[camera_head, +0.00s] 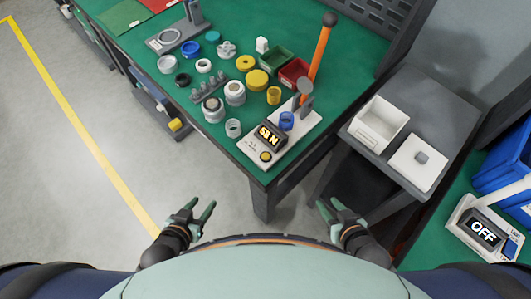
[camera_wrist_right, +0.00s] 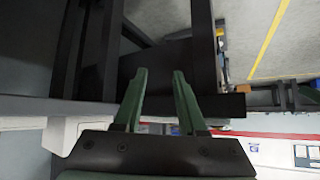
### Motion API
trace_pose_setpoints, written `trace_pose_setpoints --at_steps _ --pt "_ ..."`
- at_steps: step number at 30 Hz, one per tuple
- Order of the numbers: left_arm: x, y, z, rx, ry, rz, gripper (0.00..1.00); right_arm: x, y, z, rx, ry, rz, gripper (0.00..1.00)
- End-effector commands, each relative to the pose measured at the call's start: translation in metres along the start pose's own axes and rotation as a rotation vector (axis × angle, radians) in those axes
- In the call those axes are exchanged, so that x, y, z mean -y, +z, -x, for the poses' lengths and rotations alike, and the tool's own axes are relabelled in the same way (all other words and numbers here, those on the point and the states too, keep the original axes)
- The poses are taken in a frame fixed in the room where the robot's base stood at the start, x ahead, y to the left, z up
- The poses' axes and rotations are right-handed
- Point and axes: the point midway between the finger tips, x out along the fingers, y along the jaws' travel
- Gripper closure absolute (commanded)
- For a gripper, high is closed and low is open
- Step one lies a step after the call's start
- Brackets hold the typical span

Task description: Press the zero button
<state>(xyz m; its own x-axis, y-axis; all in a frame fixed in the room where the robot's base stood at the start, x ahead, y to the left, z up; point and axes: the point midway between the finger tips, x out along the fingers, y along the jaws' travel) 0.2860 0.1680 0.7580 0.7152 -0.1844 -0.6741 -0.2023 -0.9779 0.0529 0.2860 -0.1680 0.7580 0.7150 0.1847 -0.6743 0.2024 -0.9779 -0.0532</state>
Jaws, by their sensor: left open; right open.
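The press tester (camera_head: 299,131) stands on the near corner of the green workbench, with an orange lever (camera_head: 319,58) raised. Its front panel has a lit display (camera_head: 268,135) reading what looks like "51 N". A round yellow button (camera_head: 265,156) sits below the display, with small unreadable marks near it. My left gripper (camera_head: 203,204) is open and empty, below and left of the bench corner in the picture. My right gripper (camera_head: 327,202) is open and empty, below and right of that corner. It also shows open in the right wrist view (camera_wrist_right: 162,76). Neither gripper touches the tester.
Rings, caps, jars and small bins crowd the workbench (camera_head: 232,147). A grey side table (camera_head: 432,103) holds a white tray (camera_head: 379,122) and a white lidded box (camera_head: 418,163). At far right, a device has a display (camera_head: 484,234) reading "OFF". The floor before me is clear.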

Motion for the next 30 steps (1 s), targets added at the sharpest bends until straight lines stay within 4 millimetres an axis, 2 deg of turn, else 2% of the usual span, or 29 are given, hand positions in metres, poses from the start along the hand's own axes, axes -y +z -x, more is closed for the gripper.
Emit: trace_pose_setpoints --at_steps 1,10,30 --pt "0.0 0.0 0.0 0.0 0.0 0.0 0.5 0.0 -0.0001 0.0 0.0 0.0 0.0 0.67" --pt "0.0 -0.0001 0.0 0.0 0.0 0.0 0.5 0.0 -0.0001 -0.0001 0.0 0.0 0.0 1.0" --pt "-0.0001 -0.0001 0.0 0.0 0.0 0.0 0.5 -0.0002 -0.0002 -0.0001 0.0 0.0 0.0 1.0"
